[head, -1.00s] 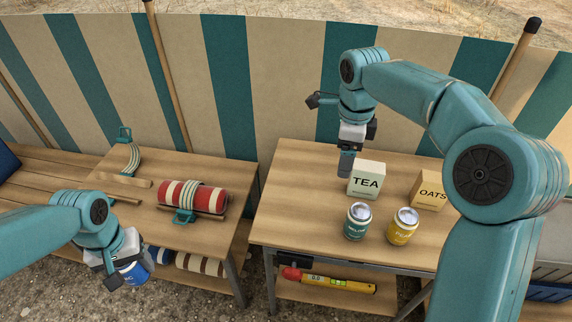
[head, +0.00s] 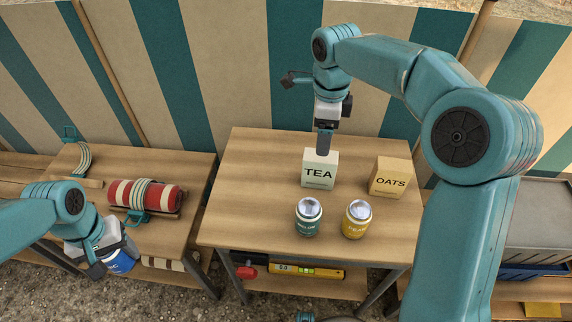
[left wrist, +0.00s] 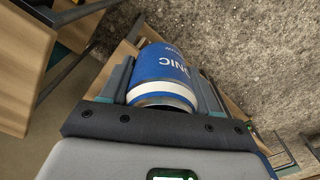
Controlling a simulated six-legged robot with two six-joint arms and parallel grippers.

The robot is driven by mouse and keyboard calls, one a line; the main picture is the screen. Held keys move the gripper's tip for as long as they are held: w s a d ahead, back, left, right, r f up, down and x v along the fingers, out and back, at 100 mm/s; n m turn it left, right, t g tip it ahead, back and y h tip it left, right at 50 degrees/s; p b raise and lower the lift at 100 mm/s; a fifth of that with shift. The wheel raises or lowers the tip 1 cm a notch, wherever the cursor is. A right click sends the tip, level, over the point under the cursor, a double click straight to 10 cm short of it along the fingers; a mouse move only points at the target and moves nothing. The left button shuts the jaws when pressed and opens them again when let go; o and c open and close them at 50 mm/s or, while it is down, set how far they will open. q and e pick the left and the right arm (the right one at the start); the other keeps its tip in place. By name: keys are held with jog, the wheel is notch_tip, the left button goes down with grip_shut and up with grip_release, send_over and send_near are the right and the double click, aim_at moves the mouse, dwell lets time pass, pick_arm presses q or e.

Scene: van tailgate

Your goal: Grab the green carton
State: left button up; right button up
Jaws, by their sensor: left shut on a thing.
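A pale, faintly greenish carton marked TEA (head: 319,171) stands upright on the right-hand table. No strongly green carton shows. My right gripper (head: 325,146) points down just above and behind its top edge. Whether its fingers are apart or touch the carton cannot be told. My left gripper (head: 118,261) is shut on a blue can (left wrist: 165,70), held low in front of the left table. The can also shows partly in the head view (head: 122,263).
A tan OATS carton (head: 389,180) stands right of the TEA carton. A teal can (head: 307,221) and a yellow can (head: 355,222) stand in front. The table's (head: 241,198) left part is clear. A striped windbreak (head: 234,82) stands behind. A red roll (head: 150,196) lies on the left table.

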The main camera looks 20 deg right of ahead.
aim_at(320, 164)
pick_arm(q)
jog(key=shift+a+f+b, duration=0.15)
jog(key=shift+f+b, duration=0.25)
jog(key=shift+f, duration=0.2)
pick_arm(e)
notch_tip(320, 164, down, 5)
jog(key=shift+a+r, duration=0.1)
jog(key=shift+a, duration=0.05)
pick_arm(q)
jog(key=shift+f+b, duration=0.6)
pick_arm(e)
notch_tip(320, 164, down, 5)
jog(key=shift+s+a+f, duration=0.1)
jog(key=shift+s+f, duration=0.05)
jog(key=shift+f, duration=0.25)
jog(key=shift+c, duration=0.9)
jog(key=c, duration=0.8)
